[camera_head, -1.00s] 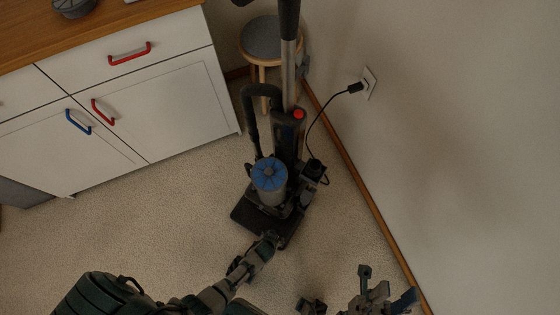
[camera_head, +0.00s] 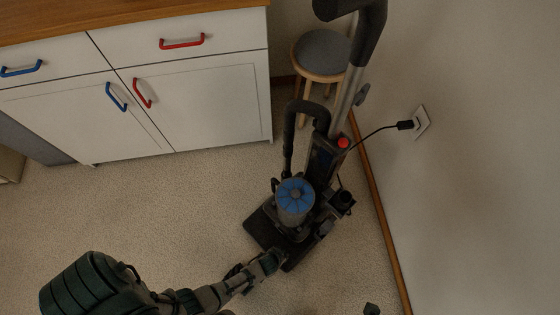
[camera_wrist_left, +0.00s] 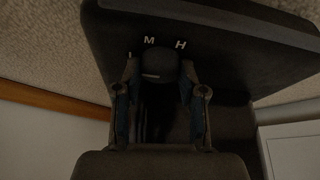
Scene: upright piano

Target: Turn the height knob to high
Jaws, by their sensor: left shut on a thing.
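The upright vacuum cleaner (camera_head: 322,165) stands on the carpet, with a black floor head (camera_head: 262,226) and a blue-topped canister (camera_head: 295,196). The dark round height knob (camera_wrist_left: 160,62) sits on the floor head in the left wrist view. The letters M (camera_wrist_left: 149,40) and H (camera_wrist_left: 181,44) show beside it; a third mark to the left is mostly hidden by a finger. A short pale line shows on the knob. My left gripper (camera_head: 276,260) is at the floor head's front edge, its fingers (camera_wrist_left: 160,80) shut on the knob. Only a tip of my right gripper (camera_head: 371,309) shows at the bottom edge.
A white cabinet (camera_head: 205,100) with red and blue handles stands at the left. A round stool (camera_head: 322,52) is behind the vacuum. A plug and cord (camera_head: 404,125) run to a wall outlet at the right. Carpet left of the vacuum is clear.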

